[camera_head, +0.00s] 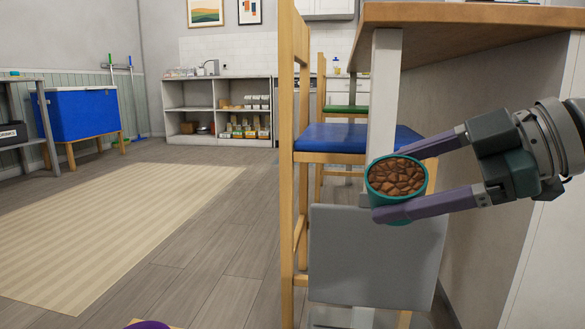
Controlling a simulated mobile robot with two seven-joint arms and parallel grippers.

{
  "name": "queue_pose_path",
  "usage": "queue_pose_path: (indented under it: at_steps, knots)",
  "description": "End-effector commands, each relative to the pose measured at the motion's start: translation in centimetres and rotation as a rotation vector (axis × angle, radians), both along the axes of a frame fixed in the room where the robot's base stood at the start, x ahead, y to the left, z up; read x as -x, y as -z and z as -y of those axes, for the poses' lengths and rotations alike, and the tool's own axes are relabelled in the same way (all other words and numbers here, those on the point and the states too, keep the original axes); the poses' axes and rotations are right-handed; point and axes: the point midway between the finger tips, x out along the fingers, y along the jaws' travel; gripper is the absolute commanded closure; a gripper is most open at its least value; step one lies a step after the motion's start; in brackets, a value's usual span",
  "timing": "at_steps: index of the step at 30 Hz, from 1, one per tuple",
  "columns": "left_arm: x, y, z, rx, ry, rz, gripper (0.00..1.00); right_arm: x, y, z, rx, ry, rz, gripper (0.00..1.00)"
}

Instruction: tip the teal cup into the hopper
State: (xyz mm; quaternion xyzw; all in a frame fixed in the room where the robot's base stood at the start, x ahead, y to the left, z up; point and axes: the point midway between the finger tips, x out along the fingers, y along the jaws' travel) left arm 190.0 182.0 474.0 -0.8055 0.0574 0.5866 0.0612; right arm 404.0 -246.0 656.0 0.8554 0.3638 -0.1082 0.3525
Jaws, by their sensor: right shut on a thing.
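The teal cup (372,187) is full of brown chunky pieces (397,177). My right gripper (398,182) comes in from the right and is shut on the cup, with its purple fingers on either side. The cup is held up in the air close to a pale table leg, its opening facing my camera. I cannot pick out a hopper for certain in this view.
A grey panel (375,257) stands just below the cup. A wooden table (460,14) is above the gripper. Chairs with a blue seat (345,138) and green seat (346,111) stand behind. Floor at left is open.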

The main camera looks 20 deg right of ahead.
Motion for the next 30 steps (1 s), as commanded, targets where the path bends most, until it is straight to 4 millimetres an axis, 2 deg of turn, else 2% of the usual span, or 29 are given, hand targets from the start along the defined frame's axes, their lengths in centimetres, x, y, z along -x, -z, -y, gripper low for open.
queue_pose_path:
  at_steps: [1, 3, 7, 12, 18, 30]
  knots:
    - [0.0, 3.6, -0.1, -0.002, 0.001, 0.0, 0.0, -0.3, 3.9, 0.3, 0.003, 0.004, 0.002, 0.91]
    - [0.0, 6.0, -0.1, -0.004, 0.002, 0.0, 0.0, -0.6, 6.7, 0.7, 0.009, 0.008, 0.007, 0.91]
    - [0.0, 10.0, -0.2, -0.007, 0.004, 0.0, 0.0, -1.1, 11.5, 1.4, 0.021, 0.013, 0.016, 0.91]
    - [0.0, 13.1, -0.2, -0.008, 0.004, -0.001, 0.0, -1.5, 15.4, 2.1, 0.032, 0.017, 0.025, 0.91]
    - [0.0, 14.3, -0.2, -0.008, 0.004, 0.0, 0.0, -1.8, 16.9, 2.5, 0.039, 0.019, 0.03, 0.91]
    - [0.0, 13.9, 0.0, -0.001, 0.0, 0.001, 0.0, -1.6, 16.9, 2.4, 0.086, 0.017, 0.061, 0.91]
